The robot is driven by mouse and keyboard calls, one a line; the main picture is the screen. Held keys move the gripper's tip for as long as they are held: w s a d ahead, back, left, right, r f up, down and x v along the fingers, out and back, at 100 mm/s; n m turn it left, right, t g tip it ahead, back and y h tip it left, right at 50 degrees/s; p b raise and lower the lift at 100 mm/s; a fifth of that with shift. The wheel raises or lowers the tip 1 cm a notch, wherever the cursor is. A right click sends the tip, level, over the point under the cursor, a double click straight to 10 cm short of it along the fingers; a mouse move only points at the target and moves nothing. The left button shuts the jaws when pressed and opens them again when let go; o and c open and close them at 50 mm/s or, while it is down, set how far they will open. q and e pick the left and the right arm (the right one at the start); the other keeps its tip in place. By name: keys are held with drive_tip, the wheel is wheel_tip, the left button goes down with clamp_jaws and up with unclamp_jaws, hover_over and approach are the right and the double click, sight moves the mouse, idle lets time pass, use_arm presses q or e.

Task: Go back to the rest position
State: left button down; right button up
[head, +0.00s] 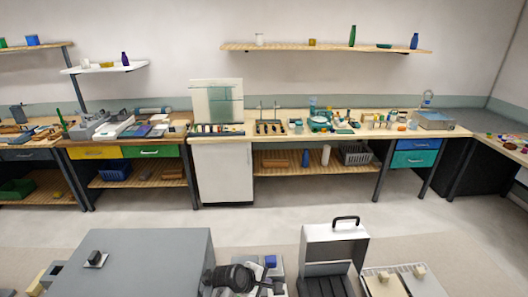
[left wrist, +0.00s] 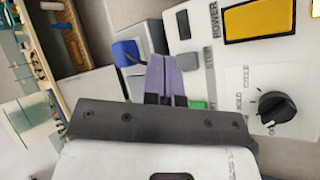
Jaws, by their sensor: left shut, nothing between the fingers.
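My left gripper shows in the left wrist view, its two purple fingers (left wrist: 165,76) together with nothing between them. They lie in front of a white control panel (left wrist: 225,70) marked POWER, with a yellow display (left wrist: 260,18) and a black dial (left wrist: 277,108). A blue block-like part (left wrist: 127,53) is just left of the fingertips. I cannot tell whether the fingers touch anything. In the head view the dark left wrist (head: 235,277) is low in the middle, beside a large grey box (head: 135,262). My right gripper is not in view.
In the head view, a white case (head: 334,243) with a black handle stands right of the left wrist. A tray (head: 376,275) with pale blocks is further right. A long bench (head: 225,134) with glassware runs along the back wall. Open floor (head: 270,222) lies between.

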use_arm(q)
drive_tip(key=a+r+m+t+y, duration=0.1)
drive_tip(key=a+r+m, duration=0.2)
drive_tip(key=r+m, duration=0.4)
drive_tip(key=a+r+m+t+y, duration=0.1)
drive_tip(key=a+r+m+t, duration=0.2)
drive_tip(key=r, duration=0.6)
drive_tip(key=s+a+r+m+y+p, duration=0.25)
drive_tip(key=s+a+r, duration=0.25)
drive_tip(key=s+a, duration=0.25)
drive_tip(key=s+a+f+y+p, duration=0.1)
drive_tip(key=s+a+f+p, duration=0.15)
drive_tip(key=s, duration=0.65)
drive_tip(key=s+a+f+y+p, duration=0.1)
drive_tip(key=s+a, duration=0.3)
drive_tip(key=s, duration=0.4)
drive_tip(key=s+f+g+p, duration=0.1)
drive_tip(key=s+f, duration=0.2)
drive_tip(key=s, duration=0.3)
drive_tip(key=s+a+f+m+g+p, duration=0.1)
drive_tip(key=s+f+g, duration=0.1)
drive_tip(key=s+f, duration=0.2)
drive_tip(key=s+f+g+p, duration=0.1)
drive_tip(key=s+f+g, duration=0.1)
drive_tip(key=s, duration=0.8)
drive_tip(key=shift+a+f+p, duration=0.3)
drive_tip(key=shift+a+f, duration=0.05)
drive_tip(key=shift+f, duration=0.45)
